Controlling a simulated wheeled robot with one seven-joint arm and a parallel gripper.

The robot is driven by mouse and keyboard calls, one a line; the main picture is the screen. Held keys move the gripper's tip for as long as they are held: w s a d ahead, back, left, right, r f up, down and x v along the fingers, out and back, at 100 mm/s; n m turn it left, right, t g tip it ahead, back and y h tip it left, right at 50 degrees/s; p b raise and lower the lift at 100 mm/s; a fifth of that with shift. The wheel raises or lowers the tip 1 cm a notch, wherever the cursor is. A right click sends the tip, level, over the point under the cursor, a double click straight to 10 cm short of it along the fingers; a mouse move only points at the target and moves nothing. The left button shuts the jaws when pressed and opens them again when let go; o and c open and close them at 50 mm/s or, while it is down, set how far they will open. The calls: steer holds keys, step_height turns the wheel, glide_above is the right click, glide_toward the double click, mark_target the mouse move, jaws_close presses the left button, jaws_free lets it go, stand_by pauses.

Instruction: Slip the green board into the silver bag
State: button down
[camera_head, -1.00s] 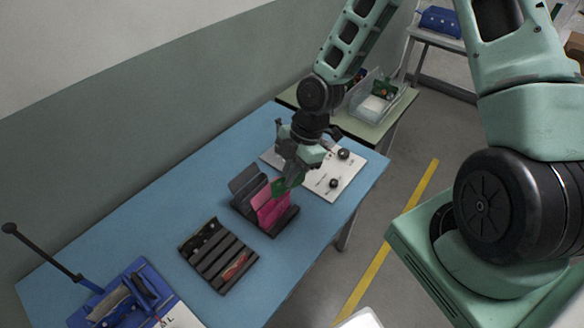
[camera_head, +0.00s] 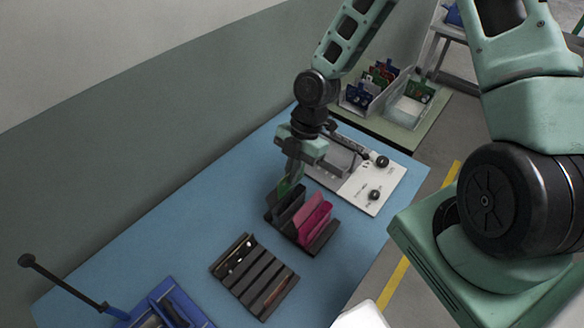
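My gripper (camera_head: 293,176) is shut on the green board (camera_head: 283,188), which shows only as a small green patch below the fingers. The board is held at the left end of a dark rack (camera_head: 321,243). Dark grey pouches stand upright in that rack; the leftmost one, the likely silver bag (camera_head: 287,207), is right under the gripper. It looks grey rather than bright silver. The board's lower part is hidden, and I cannot tell whether it is inside the bag's mouth or just above or behind it. Pink bags (camera_head: 313,219) stand to the right in the same rack.
A slotted black tray (camera_head: 255,277) lies in front of the rack. Bins with coloured boards (camera_head: 378,88) stand on the far table. A blue device (camera_head: 165,308) is at the front left.

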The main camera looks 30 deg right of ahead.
mark_target(290, 193)
steer(key=shift+w+a+f+b, duration=0.1)
steer(key=shift+w+f+b, duration=0.1)
steer(key=shift+f+b, duration=1.75)
steer(key=shift+w+a+f+b, duration=0.15)
steer(key=shift+f+b, duration=1.05)
steer(key=shift+f, duration=1.4)
steer(key=shift+d+r+p, duration=0.15)
steer(key=shift+r+p, duration=0.15)
steer(key=shift+p, duration=0.3)
steer(key=c, duration=1.6)
jaws_free()
steer(key=c, duration=0.3)
